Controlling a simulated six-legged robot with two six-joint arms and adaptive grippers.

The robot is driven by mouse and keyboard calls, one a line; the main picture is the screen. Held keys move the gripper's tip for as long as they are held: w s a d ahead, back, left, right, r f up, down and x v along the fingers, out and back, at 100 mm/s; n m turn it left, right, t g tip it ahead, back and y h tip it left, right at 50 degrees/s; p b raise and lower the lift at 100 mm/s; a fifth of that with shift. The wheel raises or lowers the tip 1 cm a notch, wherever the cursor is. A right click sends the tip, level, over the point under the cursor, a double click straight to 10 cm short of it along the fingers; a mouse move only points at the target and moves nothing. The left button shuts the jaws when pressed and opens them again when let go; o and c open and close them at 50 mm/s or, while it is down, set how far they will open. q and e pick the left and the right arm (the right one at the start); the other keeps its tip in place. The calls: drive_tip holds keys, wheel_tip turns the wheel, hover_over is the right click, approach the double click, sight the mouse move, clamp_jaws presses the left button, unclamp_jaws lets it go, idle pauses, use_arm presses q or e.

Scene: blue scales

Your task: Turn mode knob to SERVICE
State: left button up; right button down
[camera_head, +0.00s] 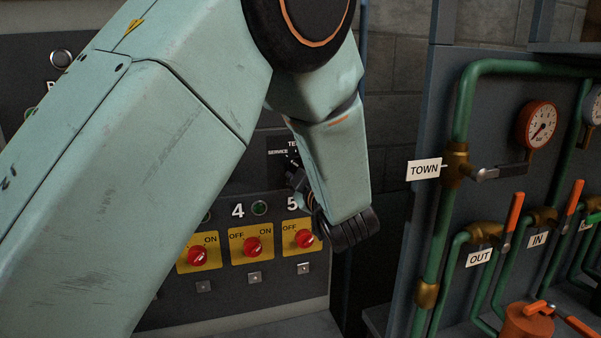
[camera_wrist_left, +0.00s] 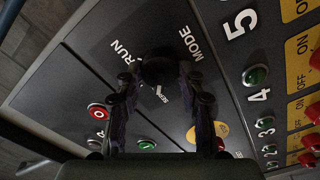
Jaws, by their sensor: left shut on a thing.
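The black mode knob (camera_wrist_left: 160,68) sits on the dark panel between the printed words RUN and MODE in the left wrist view. Part of a SERVICE label shows below it, between my fingers. My left gripper (camera_wrist_left: 160,77) is shut on the knob, one finger on each side. Where the knob's pointer aims is not clear. In the head view, my left gripper (camera_head: 298,182) is at the panel, just below the SERVICE and TEST labels. My arm hides most of the panel there, and the knob is hard to make out. My right gripper is not in view.
Red switches on yellow plates, such as this red switch (camera_head: 251,245), sit below my left gripper. A red button (camera_wrist_left: 98,112) and a green button (camera_wrist_left: 147,144) are on the panel. Green pipes (camera_head: 437,230) with orange-handled valves stand at the right.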

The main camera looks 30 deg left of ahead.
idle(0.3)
use_arm(q)
drive_tip(key=o, duration=1.2)
drive_tip(key=shift+w+f, duration=0.1)
drive_tip(key=shift+w, duration=0.05)
